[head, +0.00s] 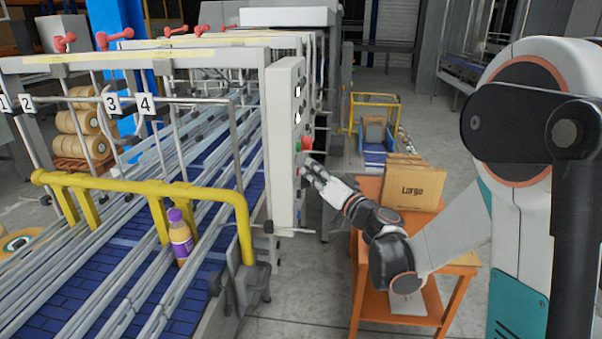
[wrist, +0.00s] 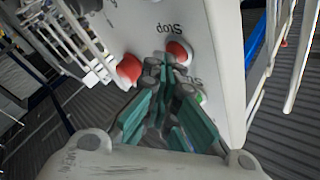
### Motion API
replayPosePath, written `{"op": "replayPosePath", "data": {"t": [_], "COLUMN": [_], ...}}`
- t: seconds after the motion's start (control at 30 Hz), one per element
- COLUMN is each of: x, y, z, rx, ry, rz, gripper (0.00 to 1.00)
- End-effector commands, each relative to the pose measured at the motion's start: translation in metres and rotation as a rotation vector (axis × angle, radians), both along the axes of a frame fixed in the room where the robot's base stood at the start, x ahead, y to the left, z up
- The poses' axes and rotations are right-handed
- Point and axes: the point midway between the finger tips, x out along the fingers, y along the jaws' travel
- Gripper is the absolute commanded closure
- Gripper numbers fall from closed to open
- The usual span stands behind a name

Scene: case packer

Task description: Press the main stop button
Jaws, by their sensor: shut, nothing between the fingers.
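The white control panel (head: 285,150) stands at the end of the conveyor machine, and its button face fills the middle of the wrist view (wrist: 222,50). A red button (wrist: 182,50) sits beside the word "Stop", which appears upside down. A larger red button (wrist: 128,68) protrudes to its left. A green button (wrist: 202,98) is partly hidden behind a finger. My gripper (wrist: 168,70) is shut and empty, its tips just in front of the panel between the two red buttons; I cannot tell whether they touch. In the head view my gripper (head: 309,166) is beside the panel's lower part.
An orange table (head: 368,190) with a cardboard box marked "Large" (head: 412,185) stands beneath and right of my arm. A yellow rail (head: 150,188) crosses the blue conveyor (head: 120,255), where a purple-capped bottle (head: 180,238) stands. Grey floor is free in front of the table.

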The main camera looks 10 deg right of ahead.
Motion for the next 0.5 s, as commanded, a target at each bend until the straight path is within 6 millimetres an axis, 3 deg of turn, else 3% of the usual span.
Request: {"op": "replayPosePath", "data": {"t": [0.5], "x": [-0.0019], "y": [-0.0057], "z": [-0.0004], "rx": [0.000], "ry": [0.000], "rz": [0.000], "gripper": [1.00]}}
